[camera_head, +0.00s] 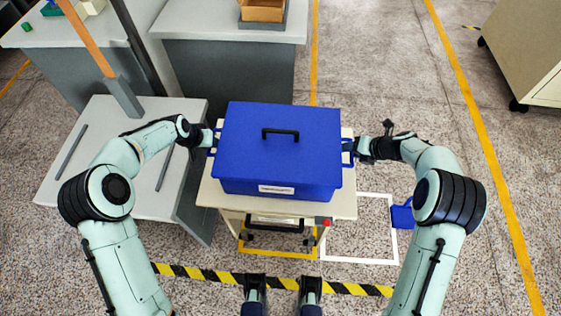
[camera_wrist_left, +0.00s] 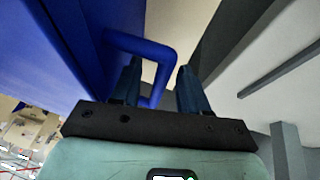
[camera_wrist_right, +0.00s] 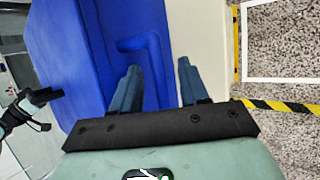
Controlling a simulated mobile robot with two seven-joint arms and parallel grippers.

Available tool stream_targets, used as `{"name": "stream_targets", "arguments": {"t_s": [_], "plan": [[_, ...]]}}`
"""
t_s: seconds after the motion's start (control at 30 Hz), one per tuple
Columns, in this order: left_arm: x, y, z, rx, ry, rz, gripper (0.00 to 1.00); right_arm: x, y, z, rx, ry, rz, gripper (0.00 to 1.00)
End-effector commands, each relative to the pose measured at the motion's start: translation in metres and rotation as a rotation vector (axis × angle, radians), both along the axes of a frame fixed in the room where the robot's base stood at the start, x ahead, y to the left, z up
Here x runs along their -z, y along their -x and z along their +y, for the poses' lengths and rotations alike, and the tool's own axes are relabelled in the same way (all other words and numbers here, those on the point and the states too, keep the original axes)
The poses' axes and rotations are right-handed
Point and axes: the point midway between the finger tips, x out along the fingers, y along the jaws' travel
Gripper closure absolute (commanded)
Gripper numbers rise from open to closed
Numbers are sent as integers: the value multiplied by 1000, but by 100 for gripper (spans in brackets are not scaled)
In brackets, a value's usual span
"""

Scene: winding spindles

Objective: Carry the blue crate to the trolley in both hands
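The blue crate (camera_head: 280,115) has a lid with a black handle and a white front label. It sits level over the cream trolley (camera_head: 207,190); the contact beneath it is hidden. My left gripper (camera_head: 212,140) is at the crate's left side handle. In the left wrist view its fingers (camera_wrist_left: 160,88) are apart, one inside the handle loop (camera_wrist_left: 140,45) and one outside. My right gripper (camera_head: 353,148) is at the right side handle. In the right wrist view its fingers (camera_wrist_right: 158,88) are also apart, on either side of the handle bar (camera_wrist_right: 160,70).
A grey table (camera_head: 95,130) stands close on the left. Another table (camera_head: 215,25) behind bears a brown box (camera_head: 262,10). A wheeled cabinet (camera_head: 530,50) is at the far right. A blue object (camera_head: 402,215) is partly hidden by my right arm. Floor to the right is mostly clear.

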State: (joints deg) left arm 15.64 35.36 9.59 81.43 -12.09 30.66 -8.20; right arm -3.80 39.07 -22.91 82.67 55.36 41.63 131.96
Motion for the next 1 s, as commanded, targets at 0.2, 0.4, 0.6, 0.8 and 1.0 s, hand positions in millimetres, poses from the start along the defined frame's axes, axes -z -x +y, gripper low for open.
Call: {"name": "stream_targets", "arguments": {"t_s": [0.2, 0.4, 0.6, 0.8, 1.0], "plan": [[-16, 6, 4, -2, 0, -2, 56, 0, 0, 0, 0, 0, 0, 56], [-54, 21, 12, -2, -2, -4, 56, 0, 0, 0, 0, 0, 0, 56], [-89, 36, 19, -1, -1, -3, 56, 0, 0, 0, 0, 0, 0, 56], [-107, 44, 23, -1, -1, -1, 56, 0, 0, 0, 0, 0, 0, 56], [-109, 45, 23, 0, 0, 1, 56, -15, 7, -9, 2, 0, -3, 56]]}}
